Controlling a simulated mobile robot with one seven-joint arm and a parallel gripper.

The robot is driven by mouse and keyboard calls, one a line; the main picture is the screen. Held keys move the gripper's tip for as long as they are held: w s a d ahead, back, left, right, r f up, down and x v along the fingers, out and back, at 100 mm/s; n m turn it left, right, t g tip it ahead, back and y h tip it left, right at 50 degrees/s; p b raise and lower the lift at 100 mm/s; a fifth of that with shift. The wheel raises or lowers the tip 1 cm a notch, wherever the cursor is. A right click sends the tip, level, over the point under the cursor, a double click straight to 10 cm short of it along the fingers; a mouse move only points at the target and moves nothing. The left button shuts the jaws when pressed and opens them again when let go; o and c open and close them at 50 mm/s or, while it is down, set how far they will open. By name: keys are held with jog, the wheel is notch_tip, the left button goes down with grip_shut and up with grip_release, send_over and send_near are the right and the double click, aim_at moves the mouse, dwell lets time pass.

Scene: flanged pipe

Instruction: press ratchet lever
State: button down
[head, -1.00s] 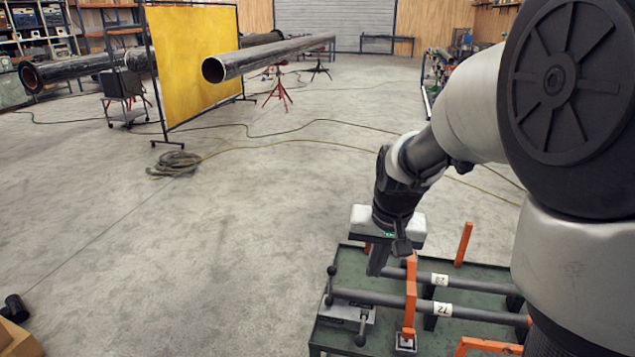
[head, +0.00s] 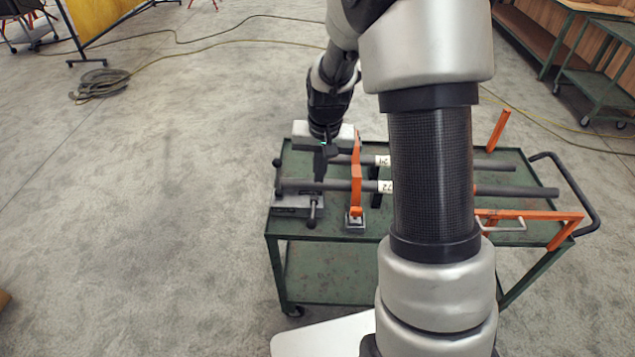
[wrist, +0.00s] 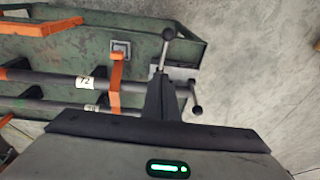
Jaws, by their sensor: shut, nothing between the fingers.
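A grey metal block (head: 297,205) sits at the left end of the cart and holds a dark pipe marked 72 (head: 330,186). Black ball-ended levers show on it, one at the front (head: 312,211) and one at the left (head: 278,178). I cannot tell which is the ratchet lever. My gripper (head: 320,172) points down, shut and empty, above the pipe ends behind the block. In the wrist view, my shut fingers (wrist: 160,78) overlap the block, between the front lever (wrist: 168,45) and the other ball (wrist: 196,109). Contact cannot be told.
The green cart (head: 283,228) carries a second pipe (head: 495,165) behind the first. An orange upright (head: 356,180) stands close right of my gripper. An orange bar (head: 500,214) and a black cart handle (head: 570,185) are at right.

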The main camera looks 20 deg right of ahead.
send_near(314, 205)
notch_tip(314, 205, down, 3)
jog(key=s, duration=0.3)
jog(key=shift+a+f, duration=0.55)
jog(key=shift+a, duration=0.05)
